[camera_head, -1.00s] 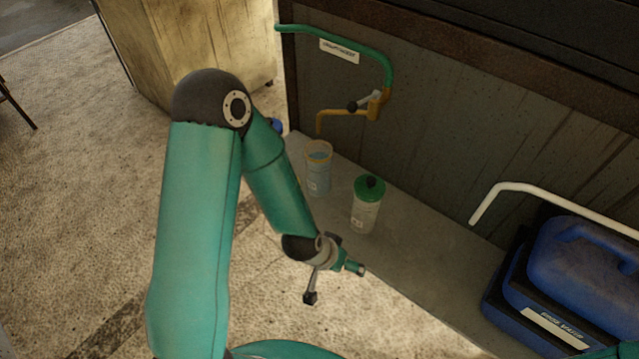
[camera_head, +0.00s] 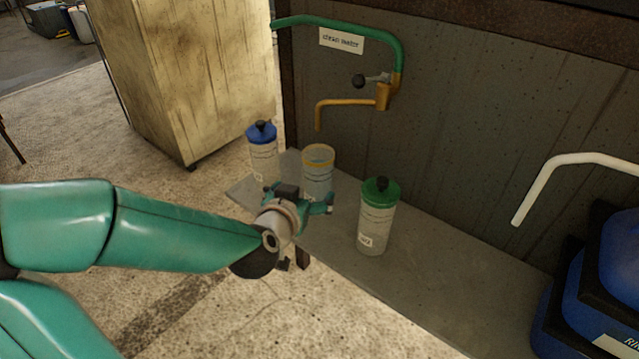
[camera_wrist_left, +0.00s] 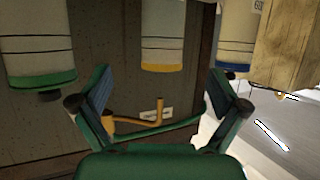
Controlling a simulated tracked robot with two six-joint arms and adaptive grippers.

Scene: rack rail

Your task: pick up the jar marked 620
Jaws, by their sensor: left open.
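Three clear jars stand on the grey shelf (camera_head: 440,285). One has a blue lid (camera_head: 262,158), the middle one a yellow rim and no lid (camera_head: 318,170), and the near one a green lid (camera_head: 377,215). Their labels are too small to read in the head view. My left gripper (camera_head: 303,196) is open and empty in front of the yellow-rimmed jar, partly covering its lower part. The upside-down left wrist view shows the yellow-rimmed jar (camera_wrist_left: 162,35) between the open fingers (camera_wrist_left: 160,92), the green-lidded jar (camera_wrist_left: 38,45) left, and the blue-lidded jar (camera_wrist_left: 236,40) right with a cut-off label starting with 6.
A yellow spout (camera_head: 345,103) on a green pipe (camera_head: 345,28) with a "clean water" sign is on the wall above the jars. A white pipe (camera_head: 570,160) and blue containers (camera_head: 580,300) are at the right. A wooden cabinet (camera_head: 185,70) stands behind left.

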